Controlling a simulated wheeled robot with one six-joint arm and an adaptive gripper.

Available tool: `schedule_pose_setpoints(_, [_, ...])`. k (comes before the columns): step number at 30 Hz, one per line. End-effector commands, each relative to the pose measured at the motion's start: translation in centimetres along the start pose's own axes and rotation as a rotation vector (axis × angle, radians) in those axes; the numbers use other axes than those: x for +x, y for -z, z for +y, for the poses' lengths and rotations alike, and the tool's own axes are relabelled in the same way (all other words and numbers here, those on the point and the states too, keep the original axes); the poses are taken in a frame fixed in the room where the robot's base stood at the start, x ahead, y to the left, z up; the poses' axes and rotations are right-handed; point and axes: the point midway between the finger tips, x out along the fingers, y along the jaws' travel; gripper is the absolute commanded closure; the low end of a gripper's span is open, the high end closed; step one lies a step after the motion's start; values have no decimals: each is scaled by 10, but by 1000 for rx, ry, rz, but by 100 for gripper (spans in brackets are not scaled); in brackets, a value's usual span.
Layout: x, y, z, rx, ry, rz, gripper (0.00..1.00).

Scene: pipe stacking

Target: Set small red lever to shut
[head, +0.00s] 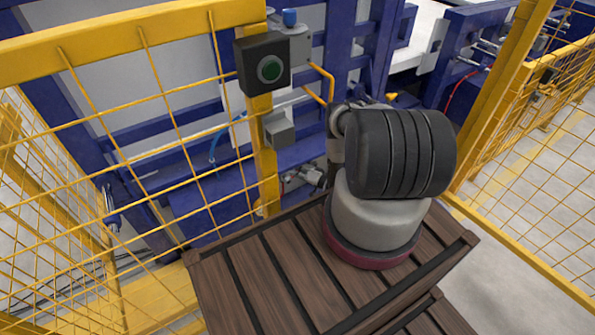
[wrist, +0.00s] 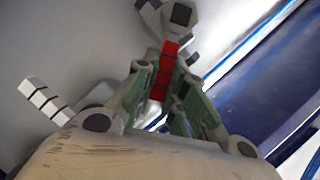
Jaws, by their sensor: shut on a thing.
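The small red lever (wrist: 168,52) shows in the wrist view, running down from a grey fitting (wrist: 181,17). My gripper (wrist: 162,78) has one finger on each side of the lever and is shut on it. The lower end of the lever lies between the fingers and is partly hidden by them. In the head view my own arm blocks the area, and I cannot make out the red lever there.
Blue machine framing (head: 345,45) lies behind. A brown slatted platform (head: 270,270) is in front. A white segmented piece (wrist: 45,100) is at left in the wrist view.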

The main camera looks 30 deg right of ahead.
Motion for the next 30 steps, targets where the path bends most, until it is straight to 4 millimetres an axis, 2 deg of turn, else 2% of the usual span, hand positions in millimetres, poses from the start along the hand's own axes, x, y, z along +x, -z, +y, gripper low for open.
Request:
schedule_pose_setpoints(7, [-1,0,5,57,21,0,100])
schedule_pose_setpoints(21, [-1,0,5,66,24,1,100])
schedule_pose_setpoints(22, [-1,0,5,66,24,1,82])
schedule_pose_setpoints(25, [-1,0,5,66,25,1,65])
schedule_pose_setpoints(30, [0,0,5,65,26,0,65])
